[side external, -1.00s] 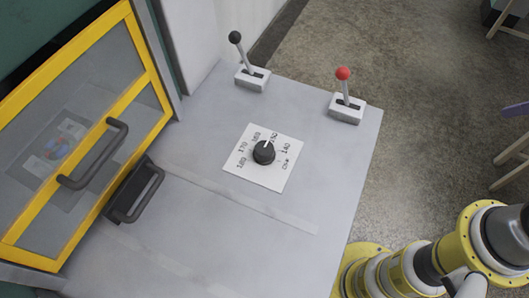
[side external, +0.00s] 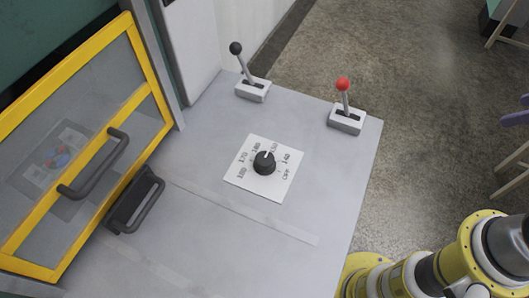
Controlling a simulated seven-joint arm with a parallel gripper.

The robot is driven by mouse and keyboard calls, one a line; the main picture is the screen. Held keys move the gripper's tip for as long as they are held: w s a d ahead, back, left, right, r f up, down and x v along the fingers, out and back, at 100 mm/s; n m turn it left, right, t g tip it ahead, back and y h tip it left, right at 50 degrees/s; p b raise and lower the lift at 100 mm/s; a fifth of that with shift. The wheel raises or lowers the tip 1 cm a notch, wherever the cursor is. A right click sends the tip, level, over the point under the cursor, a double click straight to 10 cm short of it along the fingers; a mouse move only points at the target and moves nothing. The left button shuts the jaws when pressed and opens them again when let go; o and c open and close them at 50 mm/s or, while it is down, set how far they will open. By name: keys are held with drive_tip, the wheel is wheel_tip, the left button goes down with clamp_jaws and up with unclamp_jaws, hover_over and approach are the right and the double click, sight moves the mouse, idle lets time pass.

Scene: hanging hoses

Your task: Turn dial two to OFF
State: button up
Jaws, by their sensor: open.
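One dial is in view, a black round knob (side external: 264,163) on a white square plate (side external: 240,176) on the grey panel top. The plate carries printed marks that run from 180 on the left through 170, 160, 150 and 140 to OFF at the lower right. The knob's white pointer line points up, toward the gap around 160 and 150, away from OFF. No number naming the dial is visible. My arm shows at the lower right, apart from the panel and the dial. My gripper is outside the picture.
A black-knobbed lever (side external: 245,68) and a red-knobbed lever (side external: 344,103) stand behind the dial on the panel (side external: 220,235). A yellow-framed glass door (side external: 152,93) with a dark handle is on the left. A dark handle block (side external: 135,200) sits beside it. Space above the dial is clear.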

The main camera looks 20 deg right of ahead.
drive_tip(key=shift+o, duration=0.6)
drive_tip(key=w+a+r+n, duration=0.3)
drive_tip(key=w+r+n, duration=0.3)
drive_tip(key=w, duration=0.1)
drive_tip(key=shift+w+a+r+n+g+y, duration=0.15)
drive_tip(key=shift+w+r+n+g+y, duration=0.15)
drive_tip(key=shift+w+r+n, duration=0.1)
drive_tip(key=w+a+r+n+g, duration=0.1)
drive_tip(key=w+a+r+n, duration=0.1)
drive_tip(key=w+a+n, duration=0.25)
drive_tip(key=n+g, duration=0.4)
drive_tip(key=n, duration=0.5)
hover_over(265, 158)
wheel_tip(265, 158, down, 16)
wheel_tip(265, 158, down, 14)
drive_tip(key=shift+r, duration=0.25)
drive_tip(key=shift+c, duration=0.3)
clamp_jaws()
